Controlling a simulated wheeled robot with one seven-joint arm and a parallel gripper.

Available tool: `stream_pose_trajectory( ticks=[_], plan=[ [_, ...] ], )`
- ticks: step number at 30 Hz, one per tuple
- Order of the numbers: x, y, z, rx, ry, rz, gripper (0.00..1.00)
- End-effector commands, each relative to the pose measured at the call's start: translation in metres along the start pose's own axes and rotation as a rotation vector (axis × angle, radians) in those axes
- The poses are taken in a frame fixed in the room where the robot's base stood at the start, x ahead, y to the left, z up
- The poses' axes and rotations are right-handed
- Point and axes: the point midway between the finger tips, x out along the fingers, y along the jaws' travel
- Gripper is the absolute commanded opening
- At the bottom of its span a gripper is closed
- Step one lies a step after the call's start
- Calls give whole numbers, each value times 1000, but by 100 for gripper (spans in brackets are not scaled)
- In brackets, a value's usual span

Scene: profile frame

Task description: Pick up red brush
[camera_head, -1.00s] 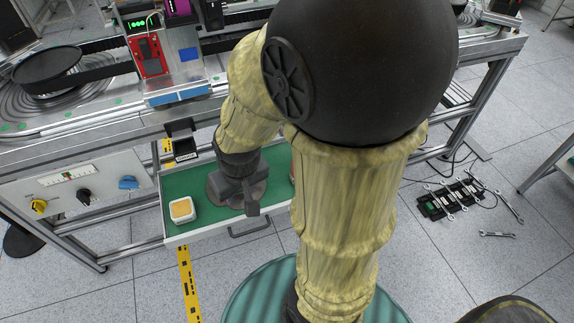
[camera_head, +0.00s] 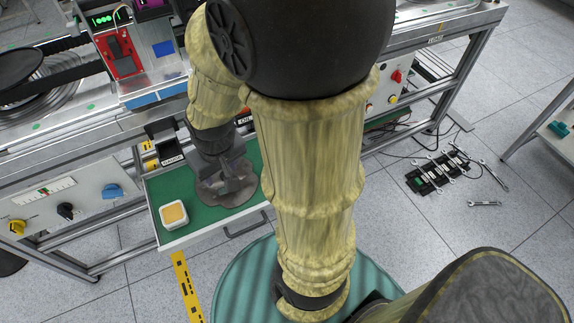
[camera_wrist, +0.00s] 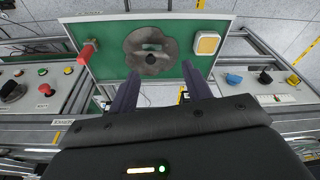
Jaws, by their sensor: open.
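A short red piece (camera_wrist: 88,52), likely the red brush, lies at the left edge of the green-lined drawer (camera_wrist: 112,64) in the wrist view. Only part of its form is clear. In the head view my arm covers that end of the drawer. My gripper (camera_wrist: 161,70) is open and empty, with its two dark fingers apart above the drawer's near edge in the wrist view. The red piece lies outside the fingers, to the left. My gripper also shows over the drawer in the head view (camera_head: 230,186).
A dark grey lobed, flat thing (camera_wrist: 150,50) lies mid-drawer. A white box with a yellow top (camera_head: 174,214) stands at the drawer's left end in the head view. Control panels with knobs (camera_head: 65,210) flank the drawer. The workbench (camera_head: 60,150) rises behind it.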

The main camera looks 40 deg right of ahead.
Motion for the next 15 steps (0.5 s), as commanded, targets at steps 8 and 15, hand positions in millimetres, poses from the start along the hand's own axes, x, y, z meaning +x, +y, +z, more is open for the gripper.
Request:
stream_pose_trajectory(
  ticks=[8, 15],
  plan=[
    [27, 65, -37, 57, -90, 42, 49],
    [57, 147, -57, 124, -167, 45, 49]
  ],
)
